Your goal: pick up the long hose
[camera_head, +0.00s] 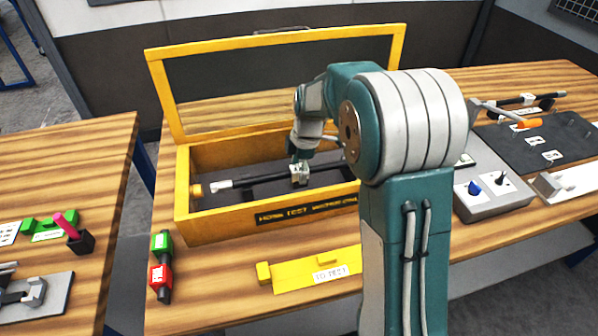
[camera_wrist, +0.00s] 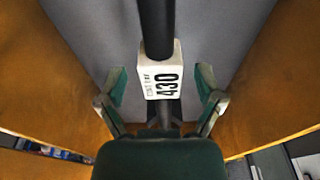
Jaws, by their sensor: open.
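The long hose is a black rod-like piece (camera_head: 255,181) lying lengthwise in an open yellow box (camera_head: 188,219). It has a pale end fitting at its left and a white tag (camera_head: 299,174) around it. My gripper (camera_wrist: 162,88) is open, with one finger on each side of the tag and a gap on both sides. In the head view my arm hides the hose's right part.
The box's framed lid (camera_head: 155,92) stands open behind it. A green-and-red piece (camera_head: 161,265) and a yellow "to test" holder (camera_head: 301,274) lie in front. A grey control box (camera_head: 485,187) and a dark mat (camera_head: 540,142) lie to the right. Box walls flank my gripper.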

